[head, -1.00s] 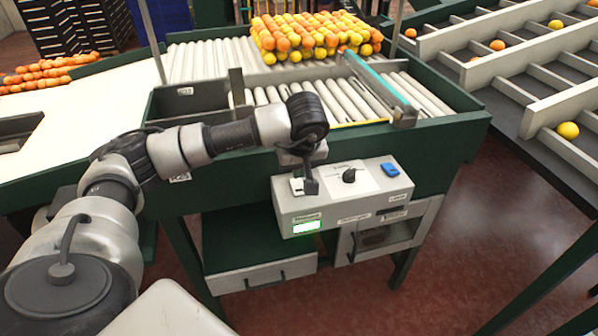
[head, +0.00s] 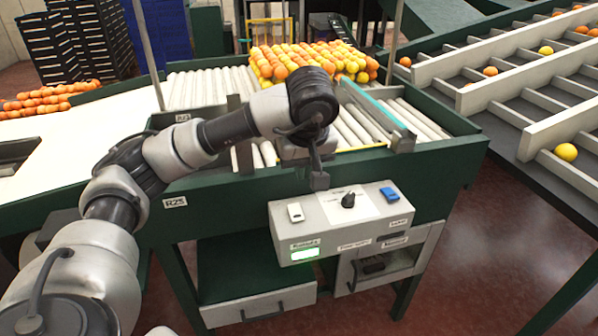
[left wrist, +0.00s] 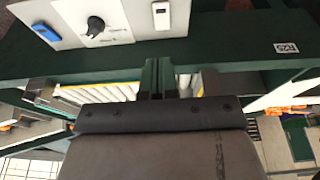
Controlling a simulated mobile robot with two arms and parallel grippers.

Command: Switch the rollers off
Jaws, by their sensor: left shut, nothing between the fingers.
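The grey control box (head: 340,236) is fixed to the front of the green sorting table. On its top are a white rocker switch (head: 295,212) at the left, a black knob (head: 348,200) in the middle and a blue switch (head: 389,194) at the right. A lit green display (head: 305,254) sits on its front under a label that seems to read "Rollers". My left gripper (head: 319,181) is shut and empty, above and behind the box, touching no switch. The left wrist view shows the shut fingers (left wrist: 158,76), the white switch (left wrist: 161,16) and the knob (left wrist: 95,26).
The roller bed (head: 215,88) holds a heap of oranges and lemons (head: 315,62). A teal bar (head: 378,110) crosses the rollers. Sloped lanes (head: 540,85) with scattered fruit stand at the right. A drawer (head: 258,306) and a small open compartment (head: 375,264) lie below the box.

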